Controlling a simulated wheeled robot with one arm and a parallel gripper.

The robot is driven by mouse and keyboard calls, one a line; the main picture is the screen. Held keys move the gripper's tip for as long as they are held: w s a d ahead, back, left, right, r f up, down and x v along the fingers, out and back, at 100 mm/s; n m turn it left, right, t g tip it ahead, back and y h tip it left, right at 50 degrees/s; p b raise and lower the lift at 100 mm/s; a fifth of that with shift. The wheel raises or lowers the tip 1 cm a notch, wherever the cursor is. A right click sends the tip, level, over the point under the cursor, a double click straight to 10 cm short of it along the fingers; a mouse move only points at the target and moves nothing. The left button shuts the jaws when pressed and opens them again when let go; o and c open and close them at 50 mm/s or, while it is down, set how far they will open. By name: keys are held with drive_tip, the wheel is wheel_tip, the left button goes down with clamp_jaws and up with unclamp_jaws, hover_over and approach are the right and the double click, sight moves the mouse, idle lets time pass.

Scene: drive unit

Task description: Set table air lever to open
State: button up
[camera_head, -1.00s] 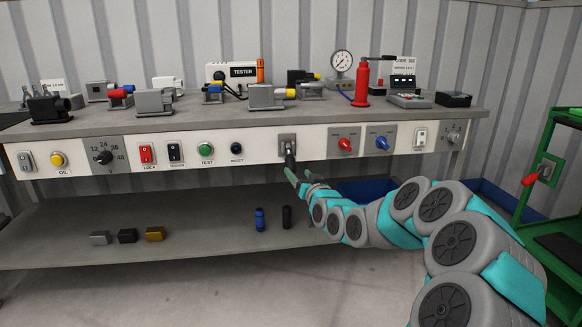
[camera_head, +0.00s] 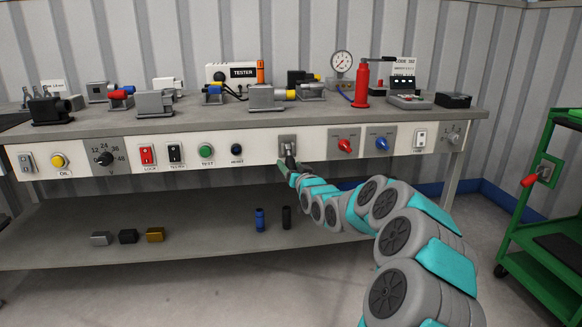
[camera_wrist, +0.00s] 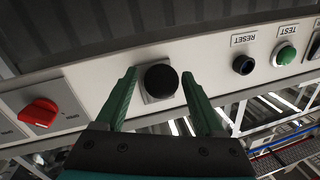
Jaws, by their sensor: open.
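A lever on a grey plate (camera_head: 287,142) is mounted on the bench's white front panel, near its middle. Its black knob (camera_wrist: 160,81) faces the camera in the wrist view and hides the lever's shaft. No label for it can be read. My gripper (camera_wrist: 159,74) is open, with one green finger on each side of the knob. A gap shows between the knob and each finger. In the head view my gripper (camera_head: 289,172) is at the lever, small and partly hidden by my wrist.
A red knob (camera_head: 344,146) and a blue knob (camera_head: 382,143) sit right of the lever. A black RESET button (camera_head: 237,149) and green TEST button (camera_head: 206,151) sit left. Blue and black cylinders stand on the lower shelf. A green cart (camera_head: 545,205) with a red-handled lever stands at right.

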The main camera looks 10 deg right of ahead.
drive_tip(key=shift+c, duration=0.3)
clamp_jaws()
idle(1.0)
